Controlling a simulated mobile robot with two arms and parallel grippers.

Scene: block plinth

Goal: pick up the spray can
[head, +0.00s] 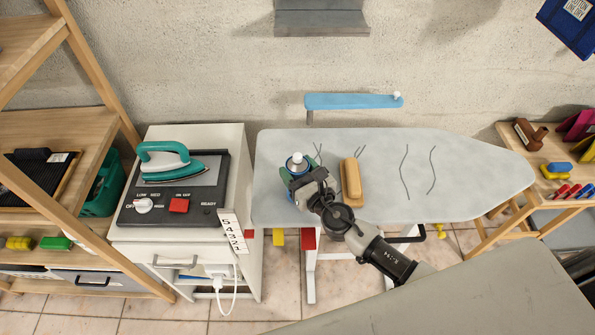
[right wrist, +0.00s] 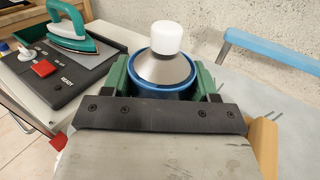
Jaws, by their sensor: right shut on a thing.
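The spray can (head: 296,163) has a white cap, a grey metal shoulder and a blue body. It is at the left end of the ironing board (head: 385,140), and it looks upright. In the right wrist view the can (right wrist: 166,68) stands between the green fingers of my right gripper (right wrist: 162,85). My right gripper (head: 299,177) is shut on the can in the head view. The can's lower part is hidden by the gripper, so I cannot tell whether its base touches the board. My left gripper is not in view.
A yellow-tan brush or block (head: 351,181) lies on the board just right of the can. A teal iron (head: 170,162) rests on a control panel on the white cabinet (head: 190,137) at left. A blue sleeve board (head: 350,101) is behind. The board's right part is clear.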

